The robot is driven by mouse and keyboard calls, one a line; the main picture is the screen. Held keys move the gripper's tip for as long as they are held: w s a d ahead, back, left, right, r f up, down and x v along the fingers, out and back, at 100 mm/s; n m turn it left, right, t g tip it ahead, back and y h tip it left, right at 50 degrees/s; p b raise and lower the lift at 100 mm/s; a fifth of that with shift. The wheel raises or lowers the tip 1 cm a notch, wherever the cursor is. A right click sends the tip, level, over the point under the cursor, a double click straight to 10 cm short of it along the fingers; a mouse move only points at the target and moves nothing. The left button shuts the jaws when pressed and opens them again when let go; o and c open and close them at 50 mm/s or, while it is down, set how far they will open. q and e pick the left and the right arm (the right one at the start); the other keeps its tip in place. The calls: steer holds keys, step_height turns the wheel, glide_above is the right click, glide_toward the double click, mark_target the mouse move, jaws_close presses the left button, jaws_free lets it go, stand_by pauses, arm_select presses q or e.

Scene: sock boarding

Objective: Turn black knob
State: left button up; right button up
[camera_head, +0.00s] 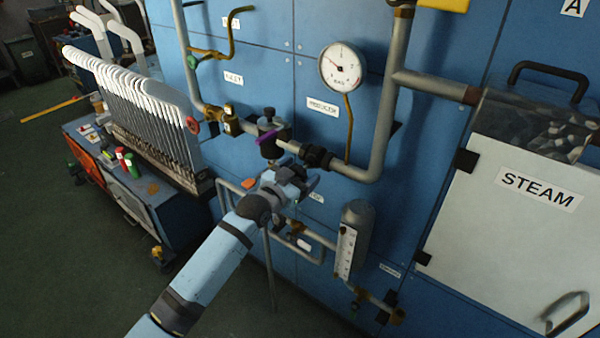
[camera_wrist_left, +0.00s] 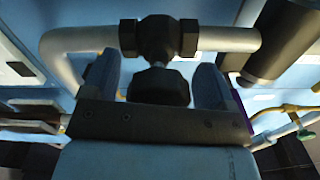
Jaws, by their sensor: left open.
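The black knob (camera_wrist_left: 158,86) sits below a black valve body (camera_wrist_left: 158,38) on a grey pipe in the left wrist view. My left gripper (camera_wrist_left: 157,78) is open, with one finger on each side of the knob. Gaps show between the fingers and the knob in that view. In the head view my left gripper (camera_head: 302,176) is just below the black valve (camera_head: 316,156) on the pipe; the knob is mostly hidden there by the gripper. My right gripper is in neither view.
A black cylinder with a purple handle (camera_head: 268,138) is on the pipe left of the valve. A pressure gauge (camera_head: 341,67) is above, and a flow meter (camera_head: 351,240) is at lower right. The white steam door (camera_head: 500,220) is at right. A rack of sock boards (camera_head: 140,100) stands left.

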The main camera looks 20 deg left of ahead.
arm_select(q)
steer(key=shift+w, duration=0.1)
steer(key=c, duration=0.9)
steer(key=shift+c, duration=0.2)
